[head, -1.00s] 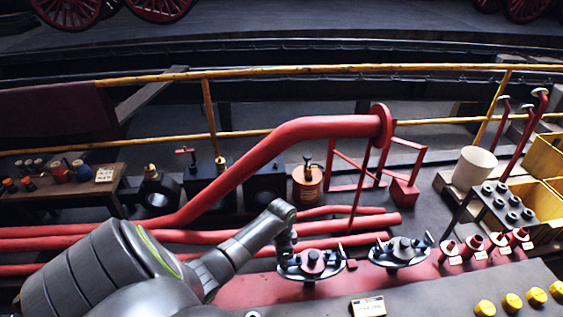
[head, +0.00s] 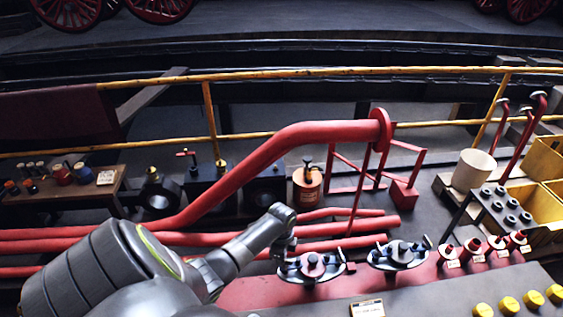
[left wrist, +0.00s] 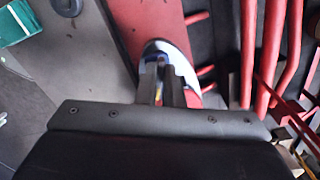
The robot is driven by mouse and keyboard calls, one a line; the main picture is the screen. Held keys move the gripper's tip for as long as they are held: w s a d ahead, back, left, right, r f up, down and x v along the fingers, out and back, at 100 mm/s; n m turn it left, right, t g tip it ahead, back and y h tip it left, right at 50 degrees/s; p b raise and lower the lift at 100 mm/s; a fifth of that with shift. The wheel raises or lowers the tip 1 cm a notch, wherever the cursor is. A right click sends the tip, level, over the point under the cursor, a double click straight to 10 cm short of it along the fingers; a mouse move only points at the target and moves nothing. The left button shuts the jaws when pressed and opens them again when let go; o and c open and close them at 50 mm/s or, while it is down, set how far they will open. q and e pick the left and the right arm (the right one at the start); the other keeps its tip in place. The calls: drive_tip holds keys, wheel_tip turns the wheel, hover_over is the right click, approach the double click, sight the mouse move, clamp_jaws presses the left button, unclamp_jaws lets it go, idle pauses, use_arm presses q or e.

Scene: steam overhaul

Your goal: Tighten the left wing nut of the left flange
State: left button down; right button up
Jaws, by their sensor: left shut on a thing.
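The left flange (head: 311,268) is a round dark plate with a red and dark centre on the red pipework. Its right wing nut (head: 342,255) stands clear at the right rim. My left gripper (head: 284,260) points down at the flange's left rim and covers the left wing nut there. In the left wrist view my gripper's fingers (left wrist: 163,88) are closed together over the edge of the pale, shiny flange (left wrist: 178,52). A small blue and yellowish bit shows between them; most of the nut is hidden. My right gripper is out of view.
A second flange (head: 399,254) with wing nuts stands close to the right. Small red capped fittings (head: 473,247) and yellow knobs (head: 508,304) lie further right. A thick red pipe (head: 260,150) rises behind my arm. A small label plate (head: 368,308) stands in front.

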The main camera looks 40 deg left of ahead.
use_arm(q)
drive_tip(key=m, duration=0.3)
drive_tip(key=shift+w+r+m+p, duration=0.1)
drive_tip(key=shift+w+m+p, duration=0.1)
drive_tip(key=shift+m+p, duration=0.15)
drive_tip(key=m, duration=0.3)
drive_tip(key=shift+w, duration=0.2)
drive_tip(key=m, duration=0.3)
drive_tip(key=shift+w, duration=0.15)
drive_tip(key=shift+w+m, duration=0.15)
drive_tip(key=shift+m, duration=1.8)
drive_tip(key=c, duration=1.6)
unclamp_jaws()
drive_tip(key=shift+d, duration=0.1)
drive_tip(key=shift+o, duration=0.2)
wheel_tip(320, 180, up, 17)
drive_tip(key=shift+r, duration=0.15)
